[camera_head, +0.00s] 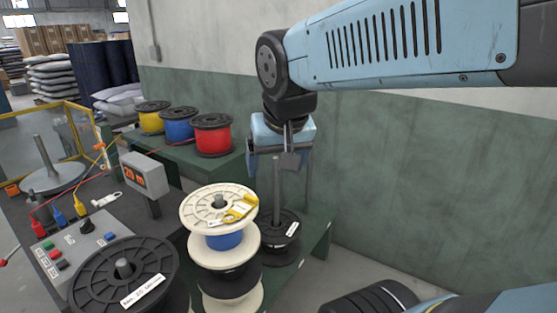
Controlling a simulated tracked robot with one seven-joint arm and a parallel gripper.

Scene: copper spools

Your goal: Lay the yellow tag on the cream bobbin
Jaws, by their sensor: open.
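The cream bobbin (192,209) has pale flanges around a blue winding and sits at the top of a stack. The yellow tag (241,209) lies on the right part of its top flange, apart from my gripper. My gripper (281,170) hangs from the blue arm, to the right of and above the bobbin. It is open with nothing seen between its fingers. Its fingertips are small in view, and how far it is in depth from the bobbin is hard to tell.
A black spool with an upright post (277,195) stands below my gripper. A large black spool (95,275) is at front left. Yellow, blue and red spools (213,136) line the green bench behind. A display reading 20 m (146,175) stands left. The green wall is close on the right.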

